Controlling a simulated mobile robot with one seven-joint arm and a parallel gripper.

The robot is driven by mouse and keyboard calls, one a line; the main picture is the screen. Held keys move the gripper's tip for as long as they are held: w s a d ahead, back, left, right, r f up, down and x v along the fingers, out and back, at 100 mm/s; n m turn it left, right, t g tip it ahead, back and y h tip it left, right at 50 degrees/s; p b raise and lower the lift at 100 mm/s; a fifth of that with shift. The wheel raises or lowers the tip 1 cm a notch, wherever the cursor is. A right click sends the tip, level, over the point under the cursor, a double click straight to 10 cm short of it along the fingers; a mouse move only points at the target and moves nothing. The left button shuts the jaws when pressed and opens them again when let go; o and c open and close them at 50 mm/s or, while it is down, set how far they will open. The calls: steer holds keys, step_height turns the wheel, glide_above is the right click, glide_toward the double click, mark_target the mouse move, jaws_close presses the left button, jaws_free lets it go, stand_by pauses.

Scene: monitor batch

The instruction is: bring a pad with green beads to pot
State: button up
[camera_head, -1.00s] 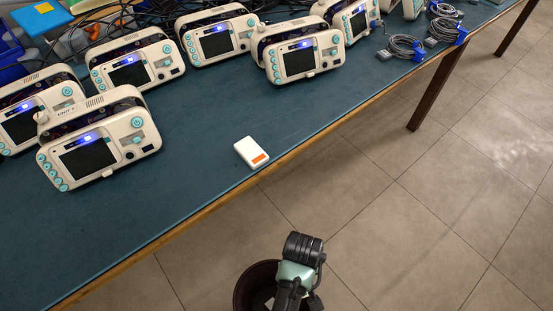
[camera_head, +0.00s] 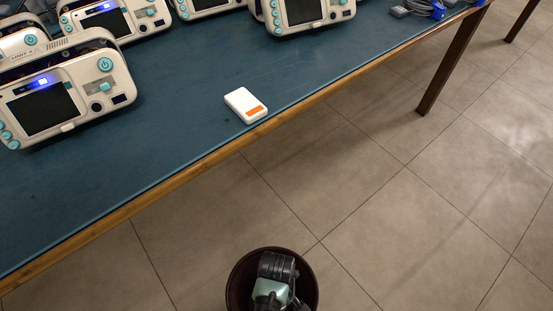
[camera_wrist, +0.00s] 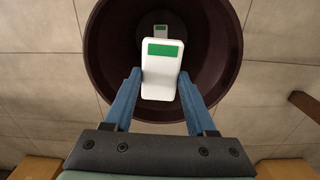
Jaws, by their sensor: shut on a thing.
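My gripper (camera_wrist: 160,84) is shut on a white pad with a green patch (camera_wrist: 160,74), its blue fingers on either side of it. The held pad is over or inside the dark round pot (camera_wrist: 99,55); its exact height is hard to tell.
A white pad with an orange patch (camera_head: 244,102) lies on the blue-green table (camera_head: 180,120) near its edge. Several monitors (camera_head: 60,95) stand behind it, and coiled grey cables (camera_head: 424,8) lie at the back. The tiled floor around the pot is clear.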

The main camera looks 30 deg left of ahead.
steer(key=shift+f+b, duration=1.65)
steer(key=shift+f, duration=0.25)
steer(key=o, duration=1.4)
steer(key=shift+r, duration=0.2)
step_height(320, 180, up, 13)
steer(key=p, duration=0.7)
steer(key=shift+f, duration=0.15)
